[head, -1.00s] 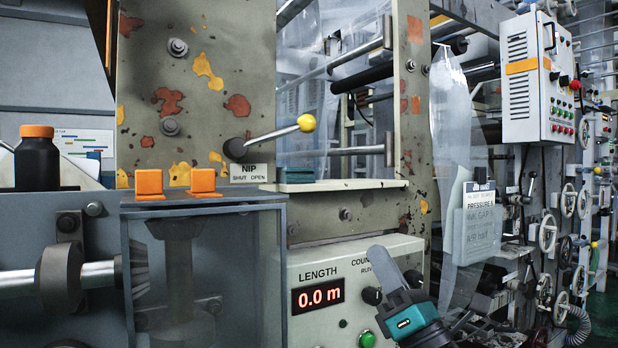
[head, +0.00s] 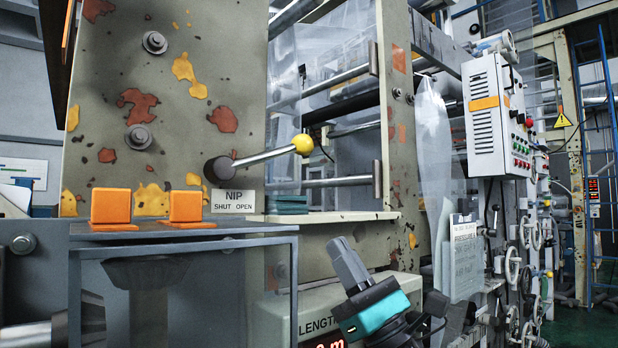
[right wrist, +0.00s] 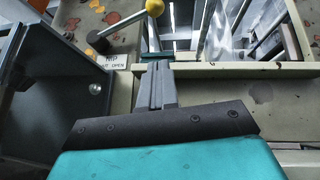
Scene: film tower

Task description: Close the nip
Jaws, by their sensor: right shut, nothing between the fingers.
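The nip lever (head: 262,156) is a grey rod with a yellow ball knob (head: 303,145), on a dark round pivot on the paint-chipped frame plate. It points right and slightly up, toward the OPEN side of the label below. The NIP label (head: 234,200) reads SHUT on the left and OPEN on the right. My right gripper (head: 343,250) is shut and empty, below and right of the knob and apart from it. In the right wrist view the gripper's fingers (right wrist: 155,82) point toward the ledge, with the knob (right wrist: 155,7) beyond them at the top. My left gripper is out of view.
Two orange blocks (head: 110,206) stand on a grey-framed guard box (head: 180,235) left of the lever. A cream ledge (head: 330,216) with a green stack (head: 289,204) lies below the knob. A control box (head: 497,115) hangs at the right.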

